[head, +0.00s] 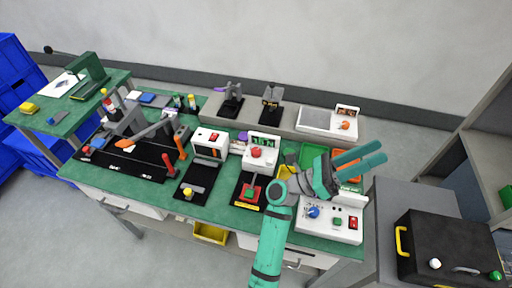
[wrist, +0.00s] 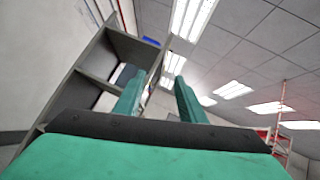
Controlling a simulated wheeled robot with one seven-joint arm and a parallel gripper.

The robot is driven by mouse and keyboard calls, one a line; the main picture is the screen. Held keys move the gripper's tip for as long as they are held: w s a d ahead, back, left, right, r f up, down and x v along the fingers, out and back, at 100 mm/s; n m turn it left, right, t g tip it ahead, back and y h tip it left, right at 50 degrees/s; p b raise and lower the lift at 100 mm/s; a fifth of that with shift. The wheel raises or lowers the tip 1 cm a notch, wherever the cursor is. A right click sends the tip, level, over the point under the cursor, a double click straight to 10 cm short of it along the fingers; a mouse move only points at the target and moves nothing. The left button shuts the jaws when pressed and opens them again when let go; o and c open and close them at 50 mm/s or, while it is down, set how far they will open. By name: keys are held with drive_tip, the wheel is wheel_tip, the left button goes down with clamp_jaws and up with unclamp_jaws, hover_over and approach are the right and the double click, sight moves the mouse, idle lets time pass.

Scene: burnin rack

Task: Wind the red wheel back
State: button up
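A round red knob (head: 256,153) sits on the front of a white unit with a green-digit display, near the middle of the bench. A red part (head: 251,190) also shows on a black stand with a yellow front edge, just in front of that unit. I cannot tell at this size which of them is the red wheel. My gripper (head: 382,152) is above the right end of the bench, right of both, its fingers pointing right and touching neither. In the wrist view my gripper (wrist: 158,80) has its two green fingers apart with nothing between them.
A white control box (head: 331,224) with a blue knob stands below my gripper. A green tray (head: 313,157) and an orange tray lie behind. A black case (head: 446,248) with a yellow handle stands at right. The wrist view shows shelving (wrist: 97,62) and ceiling lights.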

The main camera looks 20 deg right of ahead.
drive_tip(key=d+f+m+g+y, duration=0.3)
drive_tip(key=d+m+y, duration=0.1)
drive_tip(key=m+y, duration=0.25)
drive_tip(key=m+t+y, duration=0.9)
drive_tip(key=t+y, duration=0.1)
drive_tip(key=y, duration=0.8)
hover_over(256, 150)
wheel_tip(256, 150, down, 8)
wheel_tip(256, 150, down, 11)
drive_tip(key=shift+s+r, duration=0.1)
drive_tip(key=c, duration=0.8)
